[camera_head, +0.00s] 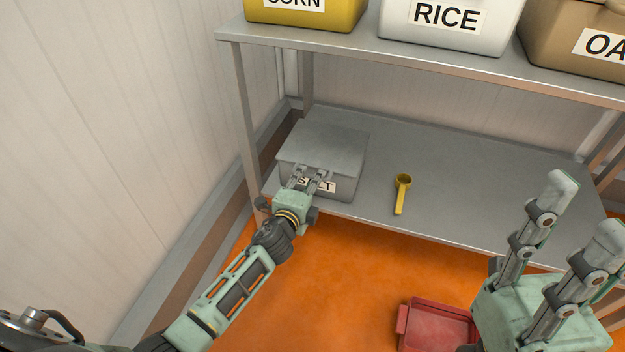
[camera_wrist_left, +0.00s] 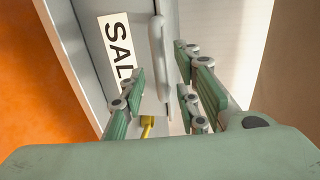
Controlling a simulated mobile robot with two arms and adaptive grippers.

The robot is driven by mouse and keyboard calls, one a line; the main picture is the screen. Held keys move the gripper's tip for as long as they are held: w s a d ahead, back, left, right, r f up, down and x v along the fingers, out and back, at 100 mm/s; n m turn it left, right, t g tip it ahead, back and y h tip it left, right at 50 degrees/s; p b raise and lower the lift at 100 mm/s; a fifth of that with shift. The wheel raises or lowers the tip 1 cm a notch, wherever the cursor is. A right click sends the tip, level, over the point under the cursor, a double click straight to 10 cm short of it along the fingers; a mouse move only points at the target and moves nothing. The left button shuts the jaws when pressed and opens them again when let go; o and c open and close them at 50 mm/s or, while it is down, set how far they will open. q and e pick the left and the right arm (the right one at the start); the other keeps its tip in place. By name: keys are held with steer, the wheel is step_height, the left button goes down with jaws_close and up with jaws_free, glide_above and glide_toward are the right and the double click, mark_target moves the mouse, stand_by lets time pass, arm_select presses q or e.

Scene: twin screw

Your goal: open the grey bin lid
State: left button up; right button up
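The grey bin (camera_head: 345,187) stands at the left end of the lower shelf, with a SALT label on its front. Its flat grey lid (camera_head: 325,145) lies closed on top. My left gripper (camera_head: 311,174) is at the bin's front, its fingers over the label and near the lid's front edge. In the left wrist view its fingers (camera_wrist_left: 160,80) are apart, with a pale rounded lip or handle (camera_wrist_left: 157,50) between or just beyond them; I cannot tell if they touch it. My right gripper (camera_head: 582,212) is open and empty at the lower right, away from the bin.
A yellow scoop (camera_head: 402,190) lies on the lower shelf (camera_head: 470,180) right of the bin. Yellow (camera_head: 305,14), white (camera_head: 440,40) and tan (camera_head: 560,48) bins stand on the upper shelf. A wall and shelf post (camera_head: 247,120) are close on the left. A red container (camera_head: 435,328) is on the floor.

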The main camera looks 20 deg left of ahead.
mark_target(312, 175)
arm_select(q)
steer(key=shift+b+x, duration=0.4)
steer(key=shift+x, duration=1.1)
steer(key=shift+c, duration=0.4)
jaws_close()
steer(key=shift+f, duration=0.1)
